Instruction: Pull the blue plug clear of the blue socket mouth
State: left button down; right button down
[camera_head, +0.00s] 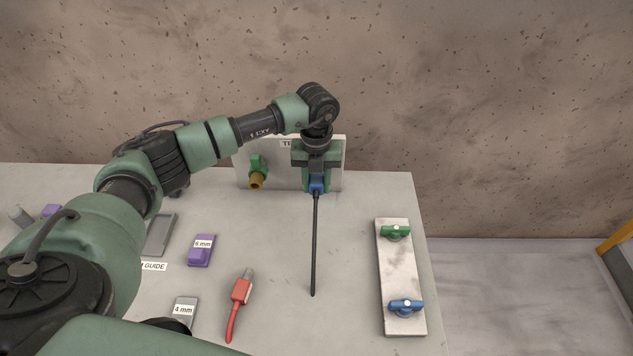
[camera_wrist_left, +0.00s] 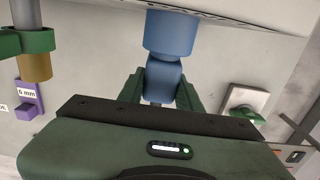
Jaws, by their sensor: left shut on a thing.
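The blue plug (camera_head: 316,185) is at the lower front of the panel, with its black cable (camera_head: 315,245) running toward me over the slab. My left gripper (camera_head: 317,178) is shut on it from above. In the left wrist view the plug (camera_wrist_left: 165,78) sits between the green fingers (camera_wrist_left: 161,88). The blue socket (camera_wrist_left: 170,33) shows there as a wider blue cylinder against the panel, lined up with the plug. Their blue bodies meet in this view, and I cannot tell how deep the plug sits. In the head view my gripper hides the socket. My right gripper is not in view.
The upright panel (camera_head: 277,179) also carries a green fitting with a brass end (camera_head: 257,179). A red tool (camera_head: 241,292), a purple 6 mm block (camera_head: 202,250) and a grey 4 mm block (camera_head: 184,312) lie left. A plate with green and blue valves (camera_head: 399,270) lies right.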

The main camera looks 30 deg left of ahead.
pick_arm(q)
jog(key=shift+s+d+r+p, duration=0.1)
jog(key=shift+s+d+p, duration=0.25)
jog(key=shift+s, duration=0.25)
jog(key=shift+s+d+p, duration=0.2)
jog(key=shift+s+p, duration=0.1)
jog(key=shift+s, duration=0.25)
jog(key=shift+s+d, duration=0.3)
jog(key=shift+s, duration=0.25)
jog(key=shift+s+d+r+p, duration=0.35)
jog(key=shift+s+r+p, duration=0.4)
jog(key=shift+p, duration=0.2)
jog(key=shift+s+d+r+p, duration=0.3)
jog(key=shift+s+r+p, duration=0.4)
jog(key=shift+p, duration=0.2)
